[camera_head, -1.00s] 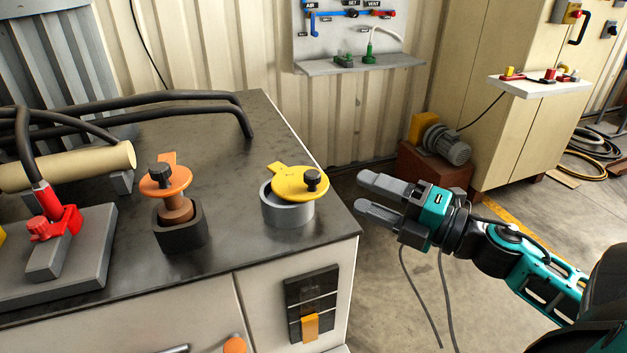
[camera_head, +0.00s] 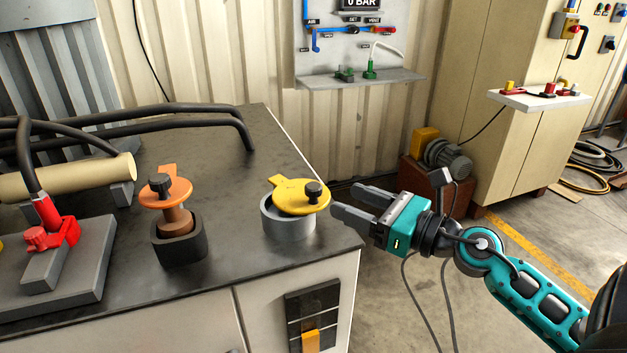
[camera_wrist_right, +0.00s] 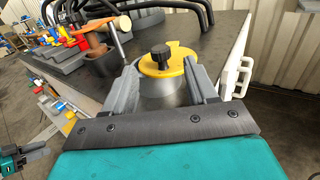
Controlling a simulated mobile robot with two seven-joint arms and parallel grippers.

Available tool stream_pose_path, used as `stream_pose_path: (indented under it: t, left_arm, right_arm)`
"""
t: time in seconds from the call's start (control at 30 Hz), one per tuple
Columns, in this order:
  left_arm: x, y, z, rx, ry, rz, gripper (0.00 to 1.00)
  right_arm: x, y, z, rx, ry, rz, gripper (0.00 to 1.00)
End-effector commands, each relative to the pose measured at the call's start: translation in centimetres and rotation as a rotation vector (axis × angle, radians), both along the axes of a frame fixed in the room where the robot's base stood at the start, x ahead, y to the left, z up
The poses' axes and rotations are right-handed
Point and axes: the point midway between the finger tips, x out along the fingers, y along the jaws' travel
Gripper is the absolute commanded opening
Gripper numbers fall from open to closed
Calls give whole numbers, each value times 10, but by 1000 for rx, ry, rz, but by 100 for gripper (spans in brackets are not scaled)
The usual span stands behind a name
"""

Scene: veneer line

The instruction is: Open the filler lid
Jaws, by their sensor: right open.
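The yellow filler lid (camera_head: 290,197) with a black knob (camera_head: 313,192) lies over a grey round filler neck (camera_head: 290,222) near the bench's right end. A yellow tab sticks out at its back left. My right gripper (camera_head: 347,199) is open and empty, just right of the lid, fingers pointing at it. In the right wrist view the lid (camera_wrist_right: 160,67) appears between and beyond the two fingers; whether they touch it cannot be told. A teal and black part at that view's lower left seems to be my left gripper (camera_wrist_right: 25,155); its jaws are unclear.
An orange cap (camera_head: 166,192) on a dark socket stands left of the lid. A red clamp (camera_head: 60,232), a tan roll (camera_head: 75,172) and black hoses (camera_head: 190,109) lie farther left. The dark bench top (camera_head: 240,165) is clear behind the lid.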

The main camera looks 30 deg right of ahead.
Motion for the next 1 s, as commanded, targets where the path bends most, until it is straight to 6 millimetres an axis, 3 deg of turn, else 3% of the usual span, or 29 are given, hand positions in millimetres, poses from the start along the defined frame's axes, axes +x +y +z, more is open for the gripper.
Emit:
stream_pose_path:
  t: [0.2,0.5,1.0]
  left_arm:
    - [0,0,20,0,0,0,43]
    - [0,0,32,0,0,0,43]
    - [0,0,35,0,-2,0,43]
  right_arm:
    - [35,13,5,-1,-3,1,57]
    - [71,26,3,4,-2,-1,57]
    - [82,31,0,2,1,0,57]
